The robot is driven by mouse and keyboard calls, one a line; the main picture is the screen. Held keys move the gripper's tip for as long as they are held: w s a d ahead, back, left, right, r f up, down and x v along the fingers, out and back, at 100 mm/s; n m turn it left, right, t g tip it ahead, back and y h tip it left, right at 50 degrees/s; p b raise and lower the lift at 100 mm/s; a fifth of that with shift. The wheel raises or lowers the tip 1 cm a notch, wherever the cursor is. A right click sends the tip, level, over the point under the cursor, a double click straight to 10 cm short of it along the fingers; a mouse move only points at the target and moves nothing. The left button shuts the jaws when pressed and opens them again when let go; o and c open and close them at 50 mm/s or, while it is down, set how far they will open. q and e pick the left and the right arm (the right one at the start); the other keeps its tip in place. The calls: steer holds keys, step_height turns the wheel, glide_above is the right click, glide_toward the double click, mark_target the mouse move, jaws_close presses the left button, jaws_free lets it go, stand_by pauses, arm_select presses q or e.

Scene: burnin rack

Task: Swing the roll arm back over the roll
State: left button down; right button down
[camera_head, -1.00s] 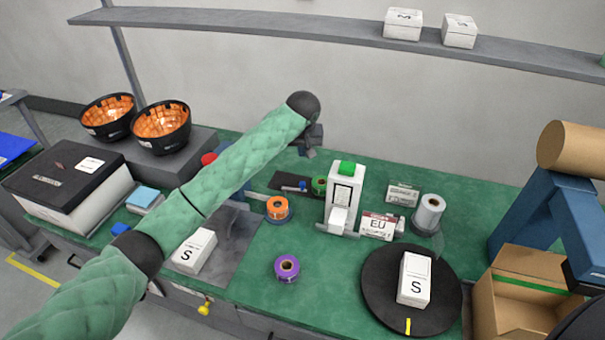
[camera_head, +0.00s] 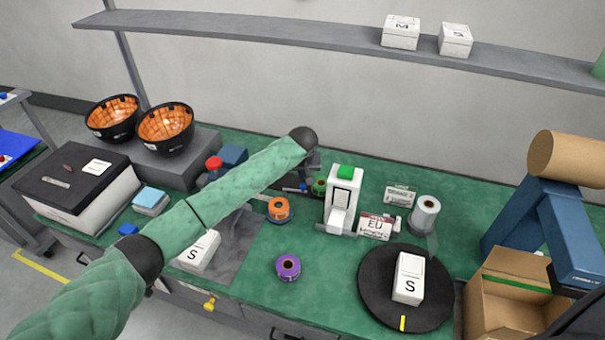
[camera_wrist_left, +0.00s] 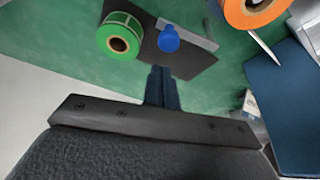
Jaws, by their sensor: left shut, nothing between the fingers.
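A green label roll (camera_wrist_left: 118,38) lies on a dark plate (camera_wrist_left: 185,65) in the left wrist view. Beside the roll, a grey bar (camera_wrist_left: 198,37) with a blue knob (camera_wrist_left: 168,39) looks like the roll arm; it lies to one side of the roll, not over it. The green roll also shows in the head view (camera_head: 319,187), partly hidden. My left gripper (camera_wrist_left: 162,88) is shut and empty, its fingertips reaching the plate's edge in the picture, short of the knob. In the head view the left gripper (camera_head: 310,165) is mostly behind my forearm. The right gripper is not seen.
An orange roll (camera_head: 279,208) and a white label printer (camera_head: 342,200) stand close by. A purple roll (camera_head: 288,267) lies nearer. A dark blue bin (camera_head: 233,155) and red-topped item (camera_head: 214,163) are left of my forearm.

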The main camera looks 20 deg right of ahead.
arm_select(q)
steer(key=shift+s+a+f+p, duration=0.1)
steer(key=shift+s+p, duration=0.05)
steer(key=shift+s, duration=0.2)
steer(key=shift+s+a+f+p, duration=0.1)
steer(key=shift+s+p, duration=0.05)
steer(key=shift+s, duration=0.2)
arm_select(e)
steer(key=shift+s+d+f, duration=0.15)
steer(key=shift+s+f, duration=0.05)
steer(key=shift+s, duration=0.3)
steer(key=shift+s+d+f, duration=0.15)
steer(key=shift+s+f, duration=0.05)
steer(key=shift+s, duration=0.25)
arm_select(q)
steer(key=shift+m, duration=0.3)
